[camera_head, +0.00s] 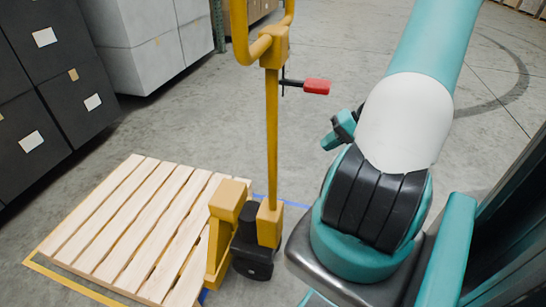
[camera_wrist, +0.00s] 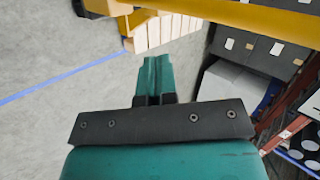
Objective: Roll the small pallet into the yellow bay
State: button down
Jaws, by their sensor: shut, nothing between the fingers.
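The small wooden pallet (camera_head: 140,225) lies low on the floor at the left of the head view, in front of the yellow pallet jack (camera_head: 271,150). Part of it also shows at the top of the wrist view (camera_wrist: 160,30). Yellow floor tape (camera_head: 75,280) runs just outside the pallet's near left corner; the rest of that outline is hidden. The jack's upright handle has a lever with a red grip (camera_head: 316,86). My gripper (camera_head: 338,132) is right of the handle, below the red grip and apart from it. Its teal fingers (camera_wrist: 153,62) are together and empty.
Blue floor tape (camera_wrist: 50,86) crosses the floor by the jack. Black boxes (camera_head: 60,90) and white-grey boxes (camera_head: 150,40) stand along the left. A yellow bar (camera_wrist: 240,15) crosses the wrist view close above the fingers. Open floor lies behind the handle.

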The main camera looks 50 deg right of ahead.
jog(key=w+r+b+x, duration=0.1)
jog(key=x, duration=1.2)
jog(key=shift+w+a+r, duration=0.35)
jog(key=shift+w, duration=0.05)
jog(key=shift+w, duration=0.1)
